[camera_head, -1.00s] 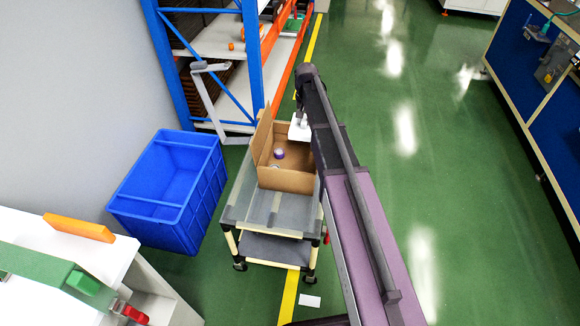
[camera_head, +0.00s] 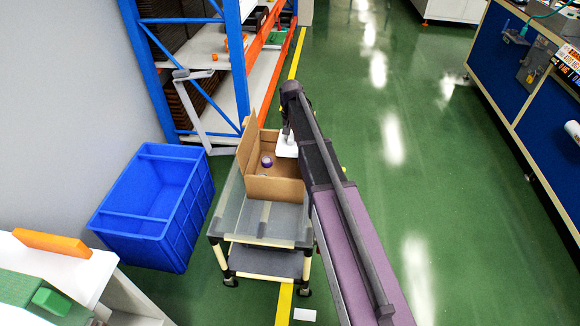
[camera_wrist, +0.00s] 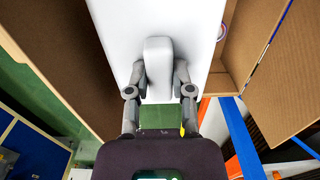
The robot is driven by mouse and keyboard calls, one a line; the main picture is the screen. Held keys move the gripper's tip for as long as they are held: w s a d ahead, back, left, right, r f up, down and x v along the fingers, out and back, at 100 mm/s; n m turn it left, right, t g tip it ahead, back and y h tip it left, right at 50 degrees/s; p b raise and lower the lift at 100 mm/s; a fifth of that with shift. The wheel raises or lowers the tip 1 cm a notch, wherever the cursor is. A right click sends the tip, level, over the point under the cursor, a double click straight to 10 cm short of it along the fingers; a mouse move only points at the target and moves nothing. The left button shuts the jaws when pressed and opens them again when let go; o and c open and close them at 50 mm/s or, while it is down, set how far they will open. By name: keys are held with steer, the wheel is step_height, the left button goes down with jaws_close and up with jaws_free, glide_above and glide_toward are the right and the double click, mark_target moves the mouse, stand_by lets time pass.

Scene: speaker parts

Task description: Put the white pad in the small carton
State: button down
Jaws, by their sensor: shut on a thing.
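The white pad (camera_head: 286,147) is in my gripper, at the right side of the small carton in the head view. It also fills the upper middle of the wrist view (camera_wrist: 185,20), where my gripper (camera_wrist: 158,72) is shut on a raised grey part at its middle. The open brown carton (camera_head: 275,188) stands on a cart, with a flap raised at its left. Its walls show on both sides of the pad in the wrist view (camera_wrist: 275,70). I cannot tell how far the pad is above the carton floor.
A purple and white round thing (camera_head: 267,160) lies inside the carton. The grey cart (camera_head: 230,216) carries the carton. A blue crate (camera_head: 150,238) is to the left, and a blue-framed shelf (camera_head: 243,60) stands behind. The green floor to the right is clear.

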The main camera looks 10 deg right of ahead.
step_height(320, 180, down, 8)
steer(key=b, duration=0.7)
steer(key=shift+f+b, duration=0.2)
steer(key=shift+b, duration=0.15)
steer(key=shift+f, duration=0.1)
steer(key=shift+f+b, duration=2.15)
steer(key=shift+b, duration=0.1)
steer(key=shift+f+b, duration=0.6)
steer(key=shift+f, duration=0.05)
steer(key=c, duration=0.5)
jaws_free()
steer(key=shift+r, duration=0.3)
step_height(320, 180, up, 13)
steer(key=p, duration=1.3)
steer(key=shift+f, duration=0.1)
